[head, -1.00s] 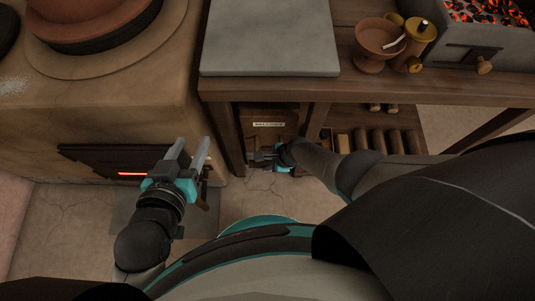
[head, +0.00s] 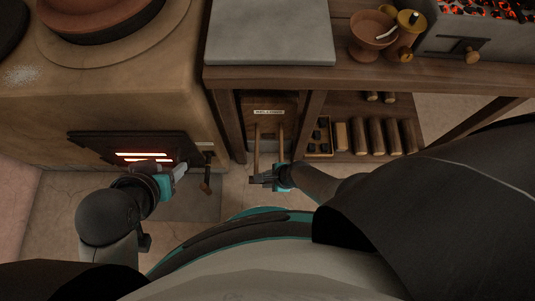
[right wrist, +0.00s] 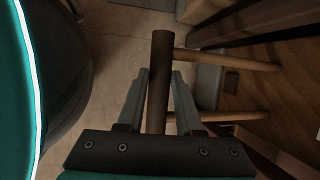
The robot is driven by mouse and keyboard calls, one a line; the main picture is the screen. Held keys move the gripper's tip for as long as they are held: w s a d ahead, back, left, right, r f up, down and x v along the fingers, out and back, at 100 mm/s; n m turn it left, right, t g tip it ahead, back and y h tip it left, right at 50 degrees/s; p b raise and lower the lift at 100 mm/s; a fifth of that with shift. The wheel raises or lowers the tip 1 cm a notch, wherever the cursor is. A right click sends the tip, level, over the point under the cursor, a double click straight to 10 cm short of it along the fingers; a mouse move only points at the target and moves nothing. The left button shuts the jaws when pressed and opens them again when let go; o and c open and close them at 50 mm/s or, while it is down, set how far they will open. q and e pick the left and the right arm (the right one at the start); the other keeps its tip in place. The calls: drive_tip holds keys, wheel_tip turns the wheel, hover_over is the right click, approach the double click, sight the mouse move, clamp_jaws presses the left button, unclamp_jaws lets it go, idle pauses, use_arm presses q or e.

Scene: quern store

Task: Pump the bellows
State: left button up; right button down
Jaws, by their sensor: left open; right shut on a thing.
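The bellows (head: 270,104), a brown wooden box with a small label, sits in the bay under the worktable. Its handle (head: 257,148) is two wooden rods joined by a crossbar and stands well out from the box. My right gripper (head: 266,179) is shut on that crossbar. In the right wrist view the dark round crossbar (right wrist: 161,60) stands between my right fingers (right wrist: 157,100), with both rods running off to the right. My left gripper (head: 178,172) is open in front of the stove's dark fire door (head: 105,142); its fingertips are partly hidden.
The clay stove (head: 60,115) shows bright glowing slits in its door, with a small wooden handle (head: 206,180) at the right. The worktable (head: 350,78) holds a grey slab, a clay bowl and a brazier of coals. Logs (head: 377,137) lie on the shelf below.

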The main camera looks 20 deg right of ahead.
use_arm(q)
drive_tip(key=shift+w, duration=0.1)
use_arm(e)
drive_tip(key=c, duration=0.6)
unclamp_jaws()
drive_tip(key=shift+w, duration=0.15)
use_arm(q)
drive_tip(key=shift+f, duration=0.15)
use_arm(e)
drive_tip(key=shift+d+r, duration=0.1)
